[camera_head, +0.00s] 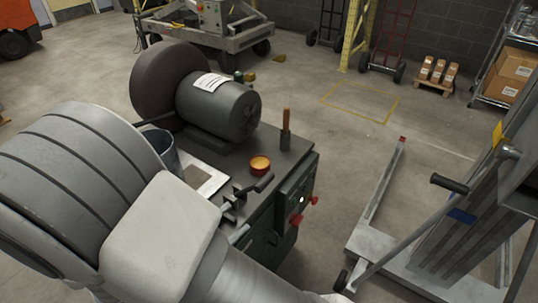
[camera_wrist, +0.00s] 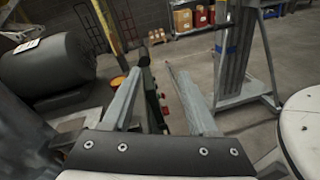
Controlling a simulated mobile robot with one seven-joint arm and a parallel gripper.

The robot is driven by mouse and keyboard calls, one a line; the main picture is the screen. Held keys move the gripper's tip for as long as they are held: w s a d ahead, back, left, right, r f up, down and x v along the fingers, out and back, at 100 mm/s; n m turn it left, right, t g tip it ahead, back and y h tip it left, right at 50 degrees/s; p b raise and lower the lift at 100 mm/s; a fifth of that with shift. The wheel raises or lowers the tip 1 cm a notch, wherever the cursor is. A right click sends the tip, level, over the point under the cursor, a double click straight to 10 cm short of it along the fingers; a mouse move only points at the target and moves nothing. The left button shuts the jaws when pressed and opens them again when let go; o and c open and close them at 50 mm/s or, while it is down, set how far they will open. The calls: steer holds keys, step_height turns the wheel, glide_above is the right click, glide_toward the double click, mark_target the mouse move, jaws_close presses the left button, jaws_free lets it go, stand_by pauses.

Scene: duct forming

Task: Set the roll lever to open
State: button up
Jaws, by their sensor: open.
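The roll lever (camera_head: 262,183) has a black handle and sits at the front edge of the dark green machine's top, in the head view. Its handle points up and to the right. In the wrist view a dark lever end (camera_wrist: 143,60) shows just beyond the tip of the left finger. My gripper (camera_wrist: 161,74) is open, with two grey fingers wide apart and nothing held between them. In the head view my arm hides most of it; one pale finger (camera_head: 240,234) shows just below the lever. I cannot tell whether finger and lever touch.
A metal lift (camera_head: 440,235) stands to the right. The floor between is clear.

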mark_target(262, 183)
steer(key=w+d+t, duration=0.1)
steer(key=w+d, duration=0.1)
steer(key=w, duration=0.2)
steer(key=w+d+f+n+t, duration=0.1)
steer(key=w+d, duration=0.2)
steer(key=w, duration=0.1)
steer(key=w+d+f+n+y+b, duration=0.1)
steer(key=w+d, duration=0.2)
steer(key=w, duration=0.1)
steer(key=shift+w+d+t, duration=0.1)
steer(key=shift+w+t, duration=0.3)
jaws_close()
stand_by(1.2)
